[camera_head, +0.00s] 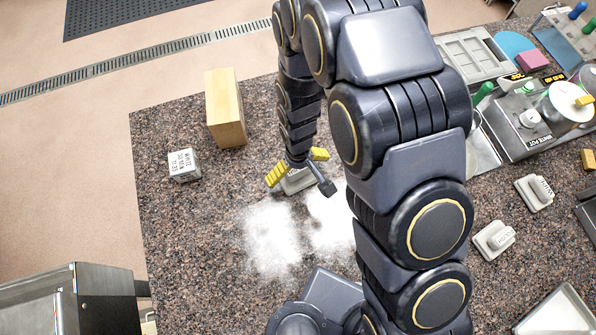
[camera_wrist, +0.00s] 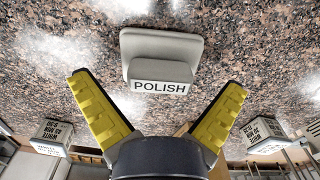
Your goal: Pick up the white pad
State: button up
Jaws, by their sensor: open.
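A pale grey-white pad (camera_wrist: 163,52) with a raised handle block labelled POLISH lies on the speckled stone counter. In the wrist view it is just beyond my gripper (camera_wrist: 158,87), between the lines of the two yellow fingers. The fingers are spread wide and empty, and I cannot tell the height gap to the pad. In the head view my gripper (camera_head: 297,170) is over this pad (camera_head: 299,183), which is partly hidden by the fingers and wrist. Two similar pale pads lie at the right, an upper one (camera_head: 535,193) and a lower one (camera_head: 493,240); their labels are too small to read surely.
White powder patches (camera_head: 272,240) lie in front of my gripper. A wooden block (camera_head: 225,110) and a lettered white cube (camera_head: 184,165) stand to the left. Trays, a pink block (camera_head: 531,62) and a round-topped device (camera_head: 572,103) crowd the right. The left front counter is clear.

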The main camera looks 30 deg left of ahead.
jog(key=c, duration=1.2)
jog(key=shift+c, duration=0.2)
jog(key=shift+r, duration=0.1)
notch_tip(320, 180, up, 10)
jog(key=shift+f, duration=0.2)
jog(key=shift+w+r, duration=0.1)
jog(key=shift+r, duration=0.05)
